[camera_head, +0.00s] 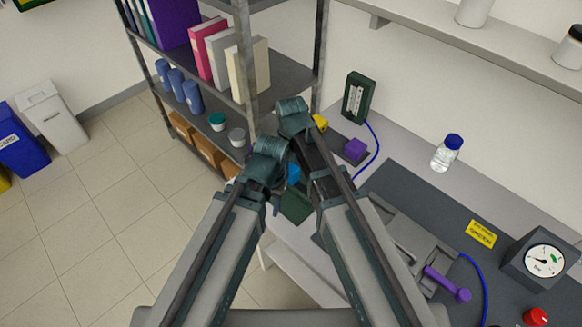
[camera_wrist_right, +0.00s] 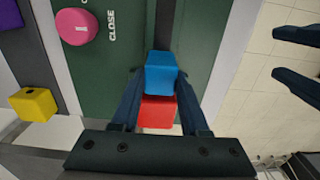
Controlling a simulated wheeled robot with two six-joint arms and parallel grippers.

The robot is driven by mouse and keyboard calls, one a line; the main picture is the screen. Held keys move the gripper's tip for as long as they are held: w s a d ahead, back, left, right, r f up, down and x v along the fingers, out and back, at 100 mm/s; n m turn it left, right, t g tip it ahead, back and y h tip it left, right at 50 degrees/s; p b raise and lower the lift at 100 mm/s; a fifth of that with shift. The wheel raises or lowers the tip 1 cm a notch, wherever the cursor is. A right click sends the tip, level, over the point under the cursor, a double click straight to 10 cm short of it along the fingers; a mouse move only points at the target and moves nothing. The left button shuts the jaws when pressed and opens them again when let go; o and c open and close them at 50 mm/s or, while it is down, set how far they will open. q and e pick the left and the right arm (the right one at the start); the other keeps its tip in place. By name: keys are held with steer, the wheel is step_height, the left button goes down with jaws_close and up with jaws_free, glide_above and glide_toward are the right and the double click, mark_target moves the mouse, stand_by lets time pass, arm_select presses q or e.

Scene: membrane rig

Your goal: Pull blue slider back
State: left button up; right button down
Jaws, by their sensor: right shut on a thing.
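The blue slider (camera_wrist_right: 160,72) sits on a dark green panel (camera_wrist_right: 108,75) in the right wrist view. My right gripper (camera_wrist_right: 159,84) is shut on it, one finger on each side. A red block (camera_wrist_right: 157,112) lies between the same fingers, closer to the palm. In the head view a bit of the blue slider (camera_head: 294,172) shows between my two arms, above the green box (camera_head: 296,204). My left gripper (camera_wrist_right: 298,60) shows at the right edge of the right wrist view, with its two fingers apart and nothing seen between them.
A pink button (camera_wrist_right: 76,26) marked CLOSE is on the panel. A yellow block (camera_head: 320,122) and a purple block (camera_head: 355,150) stand nearby. A bottle (camera_head: 446,155), a gauge (camera_head: 543,261) and a purple-handled lever (camera_head: 449,287) are on the bench. Shelves stand behind left.

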stand_by(0.3)
steer(key=s+d, duration=0.2)
steer(key=s, duration=0.1)
steer(key=shift+d, duration=0.4)
steer(key=shift+w, duration=0.1)
steer(key=shift+c, duration=2)
jaws_free()
steer(key=shift+r+p, duration=0.7)
steer(key=shift+p, duration=0.05)
arm_select(q)
step_height(320, 180, up, 14)
steer(key=p, duration=1.2)
arm_select(e)
step_height(320, 180, up, 12)
steer(key=shift+r, duration=0.25)
